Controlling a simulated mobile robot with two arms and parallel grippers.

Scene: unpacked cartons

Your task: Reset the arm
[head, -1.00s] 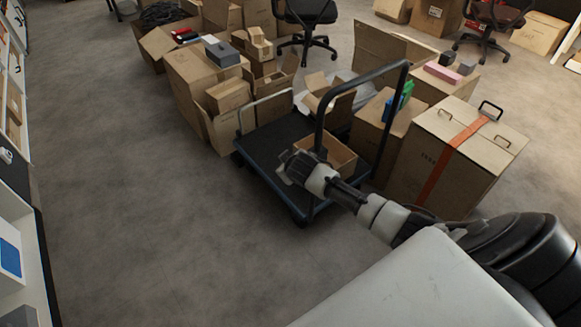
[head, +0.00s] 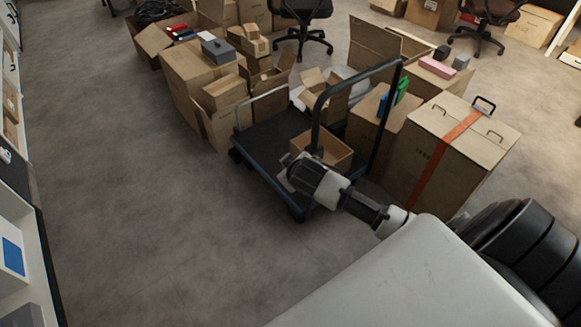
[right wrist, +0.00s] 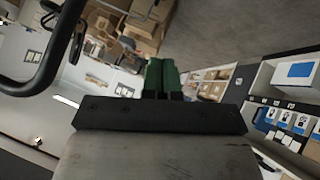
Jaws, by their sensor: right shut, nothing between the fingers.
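My right arm reaches in from the lower right of the head view. Its gripper (head: 287,181) shows over the front of the flat cart, on the near side of an open carton (head: 335,153). In the right wrist view the two green fingers (right wrist: 162,77) are together, with nothing between them. My left gripper is not in view.
The dark cart (head: 268,139) has a black upright handle (head: 318,112). Its handle also seems to show close by at the left of the wrist view. A carton with an orange strap (head: 415,178) stands right of it. The floor (head: 140,200) at left is clear.

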